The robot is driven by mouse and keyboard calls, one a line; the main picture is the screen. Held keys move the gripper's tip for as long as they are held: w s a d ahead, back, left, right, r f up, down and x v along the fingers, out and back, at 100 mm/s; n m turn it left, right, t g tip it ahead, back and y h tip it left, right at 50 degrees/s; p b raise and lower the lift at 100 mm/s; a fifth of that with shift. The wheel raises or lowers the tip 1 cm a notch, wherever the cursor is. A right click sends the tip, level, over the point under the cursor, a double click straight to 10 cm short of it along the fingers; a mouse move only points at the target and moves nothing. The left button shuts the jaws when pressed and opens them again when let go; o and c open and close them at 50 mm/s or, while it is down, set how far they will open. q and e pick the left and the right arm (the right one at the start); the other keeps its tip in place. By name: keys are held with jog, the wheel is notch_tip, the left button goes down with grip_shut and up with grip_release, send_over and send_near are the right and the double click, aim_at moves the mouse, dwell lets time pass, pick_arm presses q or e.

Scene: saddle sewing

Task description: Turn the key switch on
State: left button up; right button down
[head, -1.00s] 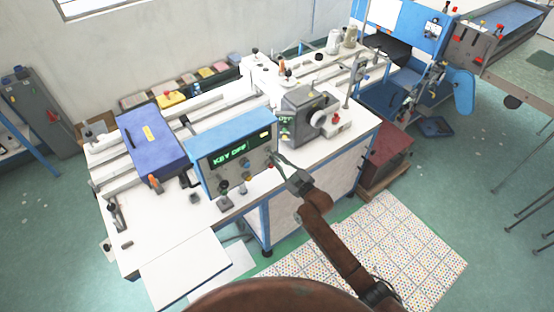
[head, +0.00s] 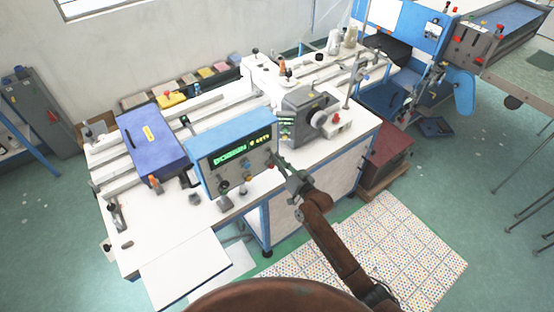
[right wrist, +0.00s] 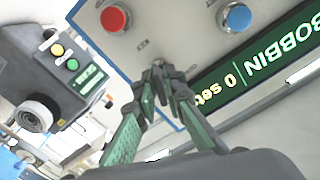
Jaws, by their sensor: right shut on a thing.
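The blue control box (head: 230,130) stands on the front of the white machine table, with a grey front panel. Its display (head: 240,151) is lit green and yellow; in the right wrist view the display (right wrist: 255,65) reads "BOBBIN" and "0 sets". My right gripper (head: 275,159) reaches the right side of the panel. In the right wrist view its fingertips (right wrist: 160,70) are shut at the key switch (right wrist: 143,45), on its key, which the fingers mostly hide. My left gripper is not in view.
Near the fingertips are a red button (right wrist: 115,18) and a blue button (right wrist: 237,17). A grey machine head (head: 307,108) stands right of the box, close to my gripper. A blue-purple box (head: 152,145) is on the left.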

jog(key=shift+m, duration=2)
jog(key=c, duration=2.1)
grip_release()
jog(key=v, duration=1.2)
